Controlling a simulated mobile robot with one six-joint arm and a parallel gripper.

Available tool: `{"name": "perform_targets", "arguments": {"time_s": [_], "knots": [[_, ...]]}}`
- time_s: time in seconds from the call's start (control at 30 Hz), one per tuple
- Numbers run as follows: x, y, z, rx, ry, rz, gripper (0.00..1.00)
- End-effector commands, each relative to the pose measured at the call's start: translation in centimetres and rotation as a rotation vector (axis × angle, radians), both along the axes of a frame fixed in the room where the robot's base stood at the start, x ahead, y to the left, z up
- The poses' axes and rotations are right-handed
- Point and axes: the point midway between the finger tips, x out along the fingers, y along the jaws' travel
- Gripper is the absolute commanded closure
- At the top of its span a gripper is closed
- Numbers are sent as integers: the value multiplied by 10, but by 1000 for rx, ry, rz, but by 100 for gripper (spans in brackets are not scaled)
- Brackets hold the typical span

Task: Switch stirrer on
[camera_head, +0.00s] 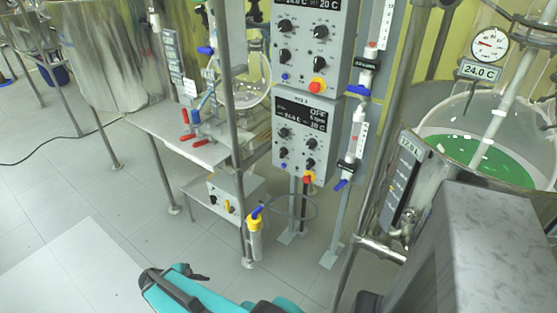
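Two grey control boxes are stacked on a post in the upper middle. The lower box (301,143) has a dark display (304,115) that seems to read OFF, with 24.0 C and 20 C below. Several black knobs, a blue button and a red-orange button with yellow below it (308,178) sit on its face. The upper box (308,45) has similar knobs and a red-orange button (317,85). Which control is the stirrer's is too small to read. My gripper (178,279), black on a teal arm, is at the bottom, apart from the boxes. Its fingers are not clear.
A glass vessel with green liquid (480,155) stands at right, with a gauge (489,44) above. Metal frame posts, a steel shelf (180,132) and a yellow-capped bottle (254,237) stand near the boxes.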

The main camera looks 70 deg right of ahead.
Motion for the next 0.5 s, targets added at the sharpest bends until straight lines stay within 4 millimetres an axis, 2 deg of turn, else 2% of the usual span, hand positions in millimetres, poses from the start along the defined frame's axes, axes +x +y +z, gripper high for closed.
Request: {"name": "perform_targets", "arguments": {"time_s": [0.03,0.27,0.5], "knots": [[6,-28,1,-41,7,35,68],[18,-145,46,-237,110,217,68],[5,-256,110,-436,311,364,68]]}}
